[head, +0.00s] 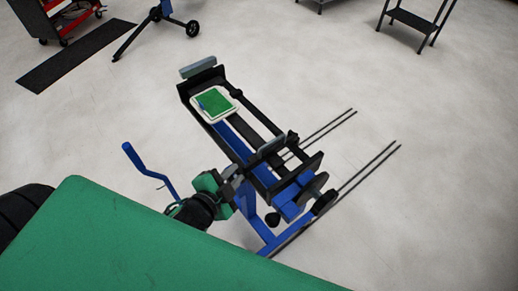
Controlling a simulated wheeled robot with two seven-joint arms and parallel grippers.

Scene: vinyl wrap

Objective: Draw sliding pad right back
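A blue and black stand (232,141) with a long rail frame fills the middle of the head view. One grey pad (198,67) sits across its far left end. Another grey pad (271,146) sits across the rails nearer the right end; I cannot tell for certain which is the right sliding pad. My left gripper (240,176) is at the near side of the frame, its fingers pointing toward the nearer pad. Its fingertips are small and dark against the rails, so contact and opening cannot be told. My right gripper is not in view.
A white tray with a green top (215,104) rests on the frame's left part. A blue crank-like handle (143,164) stands left of my gripper. Long black bars (365,175) extend right. A dark mat (75,56), a red cart (72,18) and open floor lie beyond.

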